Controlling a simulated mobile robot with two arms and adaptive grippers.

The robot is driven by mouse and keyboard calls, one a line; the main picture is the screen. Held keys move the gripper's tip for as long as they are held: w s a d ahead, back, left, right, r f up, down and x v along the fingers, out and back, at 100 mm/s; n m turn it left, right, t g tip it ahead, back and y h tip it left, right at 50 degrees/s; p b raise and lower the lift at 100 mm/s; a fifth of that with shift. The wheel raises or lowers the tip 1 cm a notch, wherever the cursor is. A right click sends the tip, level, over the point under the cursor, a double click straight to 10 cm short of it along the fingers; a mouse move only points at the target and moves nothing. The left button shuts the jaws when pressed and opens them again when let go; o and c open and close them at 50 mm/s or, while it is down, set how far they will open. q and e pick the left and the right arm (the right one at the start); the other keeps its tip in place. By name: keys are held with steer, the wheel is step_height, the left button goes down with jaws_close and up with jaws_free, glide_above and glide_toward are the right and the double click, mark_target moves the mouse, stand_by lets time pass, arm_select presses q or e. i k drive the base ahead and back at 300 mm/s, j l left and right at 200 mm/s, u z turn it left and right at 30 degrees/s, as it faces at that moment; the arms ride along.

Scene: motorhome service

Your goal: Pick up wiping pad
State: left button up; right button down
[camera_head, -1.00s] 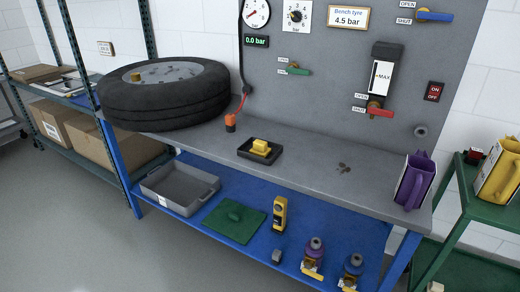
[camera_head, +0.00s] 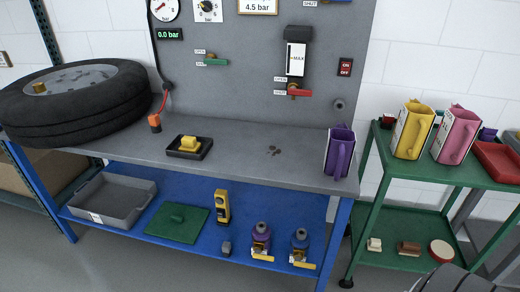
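A yellow block (camera_head: 189,145), sponge-like with a smaller raised part on top, sits in a shallow black tray (camera_head: 205,152) on the grey workbench (camera_head: 110,148). On the lower shelf of the green stand at right are a small cream-topped block (camera_head: 374,244), a brown block (camera_head: 408,248) and a round cream piece with a red rim (camera_head: 441,252). I cannot tell which of these is the wiping pad. Neither of my grippers is in view.
A tyre (camera_head: 75,105) lies at left. Yellow (camera_head: 413,132) and pink (camera_head: 456,136) jugs stand on the green stand (camera_head: 400,172). A dark ribbed object (camera_head: 450,280) is at lower right.

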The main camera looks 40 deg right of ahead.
mark_target(190, 145)
steer(key=i+j+z, duration=0.35)
steer(key=i, duration=0.2)
steer(key=i+j+z, duration=0.3)
steer(key=i, duration=0.25)
